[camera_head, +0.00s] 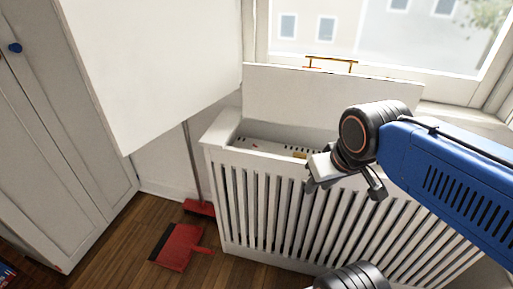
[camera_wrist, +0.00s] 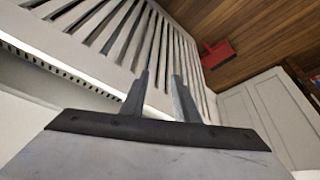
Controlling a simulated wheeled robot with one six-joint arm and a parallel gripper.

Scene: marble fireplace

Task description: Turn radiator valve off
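The white slatted radiator cover (camera_head: 232,205) stands under the window, its top panel (camera_head: 320,95) raised. Inside the opening, a perforated white radiator top (camera_head: 265,138) shows. A small orange-brown piece (camera_head: 300,155) sits in the opening beside my gripper; I cannot tell whether it is the valve. No valve is clearly visible, and my arm hides part of the opening. My gripper (camera_head: 312,183) is over the cover's front edge. In the wrist view, my gripper (camera_wrist: 160,76) has its fingers apart with nothing between them, with the slats (camera_wrist: 125,40) behind.
A brass-coloured handle (camera_head: 331,60) stands at the raised panel's top edge. A red dustpan (camera_head: 178,247) and red broom head (camera_head: 199,207) are on the wooden floor (camera_head: 125,235), left of the cover. A white cabinet (camera_head: 50,140) stands at left. A large white panel (camera_head: 160,65) hangs at upper left.

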